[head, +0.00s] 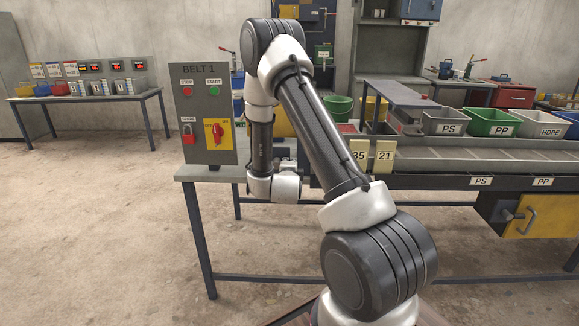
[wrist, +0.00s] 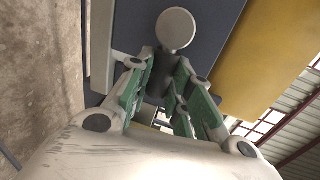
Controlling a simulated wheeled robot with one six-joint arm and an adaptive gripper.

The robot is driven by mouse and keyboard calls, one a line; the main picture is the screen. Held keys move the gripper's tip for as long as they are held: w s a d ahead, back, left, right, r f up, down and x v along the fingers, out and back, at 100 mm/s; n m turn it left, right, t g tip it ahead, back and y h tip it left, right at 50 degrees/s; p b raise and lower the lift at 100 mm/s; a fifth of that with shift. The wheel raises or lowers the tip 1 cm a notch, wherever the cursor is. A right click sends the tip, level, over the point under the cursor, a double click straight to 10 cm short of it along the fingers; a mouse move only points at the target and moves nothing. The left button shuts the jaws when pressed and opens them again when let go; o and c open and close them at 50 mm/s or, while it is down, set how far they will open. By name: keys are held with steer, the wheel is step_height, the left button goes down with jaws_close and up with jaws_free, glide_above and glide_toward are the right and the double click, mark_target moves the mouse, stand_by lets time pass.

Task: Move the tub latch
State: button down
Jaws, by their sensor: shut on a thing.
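In the wrist view, a pale grey round knob (wrist: 176,29) stands just beyond my gripper's fingertips, on a dark stem between them; it looks like the tub latch. My gripper (wrist: 160,76), with green-sided fingers, is shut on it. A dark grey panel lies behind the knob, with a yellow panel (wrist: 222,60) to its right. In the head view my own arm hides the gripper and the held latch; only the wrist shows, in front of the bench's left part. A yellow door (head: 550,218) with a handle (head: 531,220) hangs under the bench at the right, away from my wrist.
A grey BELT 1 control panel (head: 208,132) stands close left of my arm. The bench (head: 430,184) bears yellow tags 35 and 21 (head: 385,156) and labelled tubs, including a green PP tub (head: 492,122). Floor at the left is clear.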

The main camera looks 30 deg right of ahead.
steer(key=shift+s+f, duration=0.1)
steer(key=c, duration=1.3)
jaws_free()
steer(key=v, duration=1.2)
